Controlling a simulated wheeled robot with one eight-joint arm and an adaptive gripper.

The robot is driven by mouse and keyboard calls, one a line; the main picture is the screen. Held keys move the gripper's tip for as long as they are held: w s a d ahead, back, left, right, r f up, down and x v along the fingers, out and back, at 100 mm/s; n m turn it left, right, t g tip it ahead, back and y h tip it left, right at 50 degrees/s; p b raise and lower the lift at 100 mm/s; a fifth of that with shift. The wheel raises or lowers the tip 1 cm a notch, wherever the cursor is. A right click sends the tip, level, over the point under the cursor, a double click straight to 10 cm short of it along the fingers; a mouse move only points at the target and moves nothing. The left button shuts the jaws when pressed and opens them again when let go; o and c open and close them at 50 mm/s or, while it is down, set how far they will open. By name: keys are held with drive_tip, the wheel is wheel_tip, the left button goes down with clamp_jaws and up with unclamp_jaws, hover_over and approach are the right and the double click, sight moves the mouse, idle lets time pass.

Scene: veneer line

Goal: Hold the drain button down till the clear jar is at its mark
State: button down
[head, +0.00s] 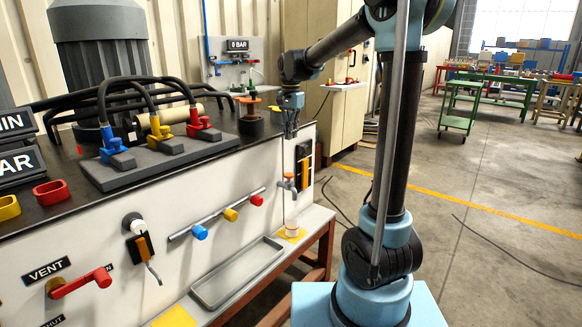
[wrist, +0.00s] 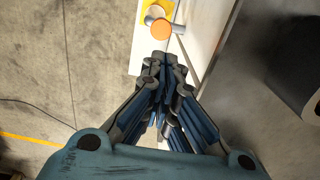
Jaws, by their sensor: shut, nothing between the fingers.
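My gripper (head: 290,134) hangs fingers-down over the front right corner of the bench, shut and empty. The orange-topped drain button (head: 289,176) sits on a small metal tap on the bench front, below the fingertips with a visible gap in the head view. In the wrist view the button (wrist: 161,29) is a round orange disc just beyond my fingertips (wrist: 165,62). The clear jar (head: 291,229) stands under the tap on a yellow pad (head: 293,237). Its level and mark are too small to read.
A grey tray (head: 238,272) lies on the lower shelf left of the jar. A black-and-orange gauge (head: 303,165) is on the bench front right of the tap. A bar with blue, yellow and red knobs (head: 217,214) is to the left. Open floor lies right.

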drive_tip(key=shift+f, duration=0.1)
wheel_tip(320, 180, down, 14)
drive_tip(key=shift+r, duration=0.1)
idle(0.5)
drive_tip(key=shift+f, duration=0.75)
drive_tip(key=shift+s+f, duration=0.1)
drive_tip(key=shift+s, duration=0.05)
idle(0.5)
idle(1.5)
wheel_tip(320, 180, up, 14)
idle(0.5)
